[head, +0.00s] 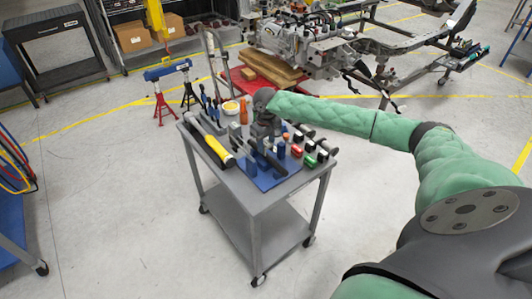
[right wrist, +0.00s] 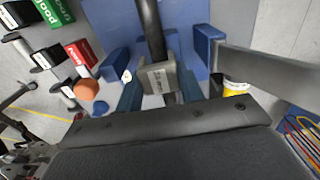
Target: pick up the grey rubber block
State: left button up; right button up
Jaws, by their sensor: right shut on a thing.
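In the head view my right gripper (head: 266,132) is over the cart, pointing down, and hides the block. I cannot tell whether the block touches the surface below. My left gripper is not in view.
The grey cart (head: 258,198) carries a blue mat (head: 268,179). Red (head: 296,151) and green (head: 322,156) pieces lie close by on the right. A yellow-and-black cylinder (head: 217,150) lies on the left. An orange bottle (head: 243,110) stands behind. Open floor surrounds the cart's front.

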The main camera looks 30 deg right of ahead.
pick_arm(q)
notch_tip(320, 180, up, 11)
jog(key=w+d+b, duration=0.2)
jog(key=b, duration=0.1)
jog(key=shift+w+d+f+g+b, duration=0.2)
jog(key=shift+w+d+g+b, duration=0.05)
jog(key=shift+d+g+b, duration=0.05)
pick_arm(e)
jog(key=s+d+r, duration=0.7)
jog(key=s, duration=0.1)
jog(key=shift+s+d, duration=0.3)
jog(key=shift+d, duration=0.1)
jog(key=shift+m, duration=0.3)
